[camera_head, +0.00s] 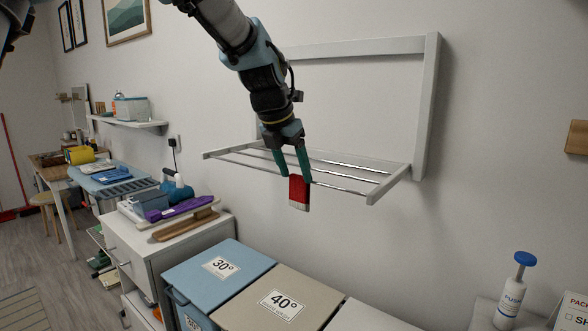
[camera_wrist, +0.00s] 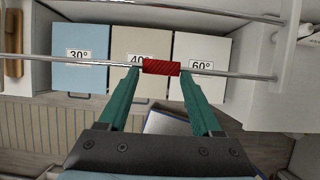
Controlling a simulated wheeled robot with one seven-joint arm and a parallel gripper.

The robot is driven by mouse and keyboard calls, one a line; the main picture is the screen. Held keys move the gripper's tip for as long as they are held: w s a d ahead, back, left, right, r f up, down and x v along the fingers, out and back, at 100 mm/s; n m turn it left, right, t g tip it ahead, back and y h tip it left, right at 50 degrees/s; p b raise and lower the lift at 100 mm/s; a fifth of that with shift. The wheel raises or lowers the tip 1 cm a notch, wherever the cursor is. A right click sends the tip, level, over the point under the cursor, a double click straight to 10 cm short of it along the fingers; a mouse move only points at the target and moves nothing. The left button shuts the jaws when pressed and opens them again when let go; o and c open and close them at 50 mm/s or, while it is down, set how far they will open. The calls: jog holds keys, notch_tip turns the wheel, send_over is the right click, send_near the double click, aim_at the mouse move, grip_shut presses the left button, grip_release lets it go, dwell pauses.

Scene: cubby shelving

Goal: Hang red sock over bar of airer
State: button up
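The red sock (camera_head: 299,189) hangs over the front bar of the white wall airer (camera_head: 392,184), with a pale patch at its lower end. In the wrist view the red sock (camera_wrist: 161,67) is wrapped across the bar (camera_wrist: 235,74), which runs out on both sides of it. My gripper (camera_head: 296,178) reaches down at the front bar with its green fingers spread. In the wrist view the fingertips of my gripper (camera_wrist: 160,73) lie on either side of the sock, close to its ends. Whether they touch it is unclear.
Below the airer are a blue 30° bin (camera_head: 217,268), a beige 40° bin (camera_head: 281,300) and a 60° bin (camera_wrist: 200,68). A white cabinet (camera_head: 150,250) with brushes stands left. A pump bottle (camera_head: 510,292) stands lower right. Room in front of the airer is clear.

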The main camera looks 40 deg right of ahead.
jog(key=shift+o, duration=1.4)
jog(key=shift+s+a+f+y, duration=0.1)
jog(key=shift+s+f+y, duration=0.05)
jog(key=shift+f, duration=0.4)
jog(key=shift+s+a+f+y, duration=0.1)
jog(key=shift+s+f+y, duration=0.05)
jog(key=shift+f, duration=0.35)
jog(key=shift+s, duration=0.2)
jog(key=w+b+v, duration=0.1)
jog(key=b+v, duration=0.2)
jog(key=v, duration=0.9)
jog(key=w+a+f+m+y, duration=0.1)
jog(key=w+a+f+m, duration=0.35)
jog(key=a, duration=0.25)
jog(key=w+a+f+m+t, duration=0.1)
jog(key=w+a+f+m, duration=0.2)
jog(key=a+f, duration=0.4)
jog(key=w+a+f+m+y, duration=0.1)
jog(key=w+a+f+m, duration=0.25)
jog(key=a, duration=0.45)
jog(key=s+a+f+m+y, duration=0.1)
jog(key=s+a+f+m, duration=0.2)
jog(key=a, duration=0.7)
jog(key=s+a+f+m+y, duration=0.1)
jog(key=s+a+f+m, duration=0.3)
jog(key=a+f+m, duration=0.4)
jog(key=shift+s+a+f+g, duration=0.2)
jog(key=shift+a+f+g, duration=0.2)
jog(key=shift+a+f, duration=0.55)
